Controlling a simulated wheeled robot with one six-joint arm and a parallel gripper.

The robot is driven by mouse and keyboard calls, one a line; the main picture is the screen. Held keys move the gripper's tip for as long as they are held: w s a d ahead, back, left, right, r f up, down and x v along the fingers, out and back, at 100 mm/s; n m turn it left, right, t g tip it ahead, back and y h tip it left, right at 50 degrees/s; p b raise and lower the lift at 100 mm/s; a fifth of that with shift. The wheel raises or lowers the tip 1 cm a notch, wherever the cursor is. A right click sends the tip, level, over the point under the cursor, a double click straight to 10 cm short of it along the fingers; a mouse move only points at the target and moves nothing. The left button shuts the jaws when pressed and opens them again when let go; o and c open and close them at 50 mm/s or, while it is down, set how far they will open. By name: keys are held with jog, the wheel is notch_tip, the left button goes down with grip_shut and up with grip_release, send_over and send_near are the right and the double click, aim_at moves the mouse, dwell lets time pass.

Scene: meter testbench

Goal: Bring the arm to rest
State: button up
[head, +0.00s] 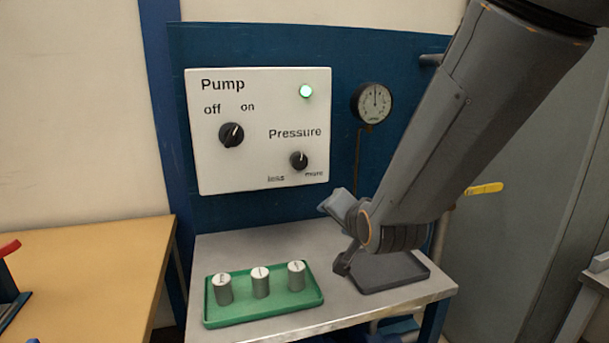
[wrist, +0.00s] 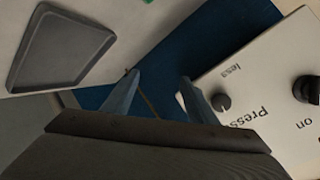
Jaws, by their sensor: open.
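My arm (head: 430,120) reaches down from the upper right of the head view. My gripper (wrist: 158,90) shows in the wrist view with its two fingers apart and nothing between them. In the head view, my gripper is partly hidden by the arm's wrist, above the bench and in front of the blue panel. The fingers point toward the blue panel, left of the Pressure knob (wrist: 221,102) in the wrist view. They do not appear to touch anything.
The white pump panel (head: 258,178) has a Pump knob (head: 231,135) and a lit green lamp (head: 306,91). A gauge (head: 372,103) hangs right of it. On the bench (head: 375,312) are a green tray (head: 240,315) with three grey cylinders and an empty dark tray (head: 400,280) below my wrist.

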jog(key=s+d+f+n+g+h+p, duration=0.1)
jog(key=s+d+f+n+g, duration=0.2)
jog(key=s, duration=0.8)
jog(key=s+d+f+n+g+h+p, duration=0.1)
jog(key=s+d+f+n+g, duration=0.3)
jog(key=s, duration=0.8)
jog(key=d+f+g, duration=0.2)
jog(key=d+g, duration=0.2)
jog(key=g, duration=0.1)
jog(key=shift+d+f+h, duration=0.3)
jog(key=shift+d+f, duration=0.1)
jog(key=n+t+y+p, duration=0.5)
jog(key=n+t+p, duration=0.45)
jog(key=t, duration=0.75)
send_near(300, 162)
jog(key=w+m+p, duration=0.1)
jog(key=m+p, duration=0.1)
jog(key=shift+p+x, duration=0.95)
jog(key=shift+x, duration=3)
